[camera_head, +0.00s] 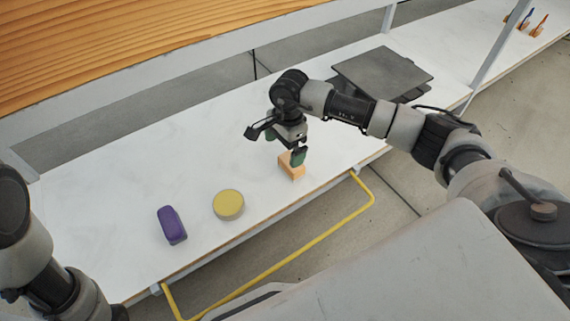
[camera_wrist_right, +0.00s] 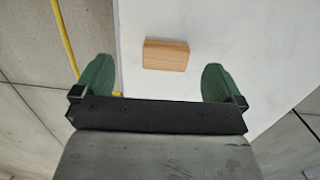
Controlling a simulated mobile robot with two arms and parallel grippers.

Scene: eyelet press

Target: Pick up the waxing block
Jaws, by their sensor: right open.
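A small light-wood block, which I take to be the waxing block (camera_head: 291,168), lies on the white bench near its front edge. It also shows in the right wrist view (camera_wrist_right: 166,54), as a pale wooden rectangle. My right gripper (camera_head: 288,150) is above the block and partly covers it in the head view. Its green fingers are spread wide in the wrist view (camera_wrist_right: 157,75), with the block lying ahead between their lines and nothing held. My left arm shows at the left edge of the head view, but its gripper is out of sight.
A round yellow-topped tin (camera_head: 228,204) and a purple rounded object (camera_head: 172,225) stand on the white bench (camera_head: 115,190) left of the block. A dark flat plate (camera_head: 383,73) lies farther right. A yellow rail (camera_head: 325,235) runs along the bench front.

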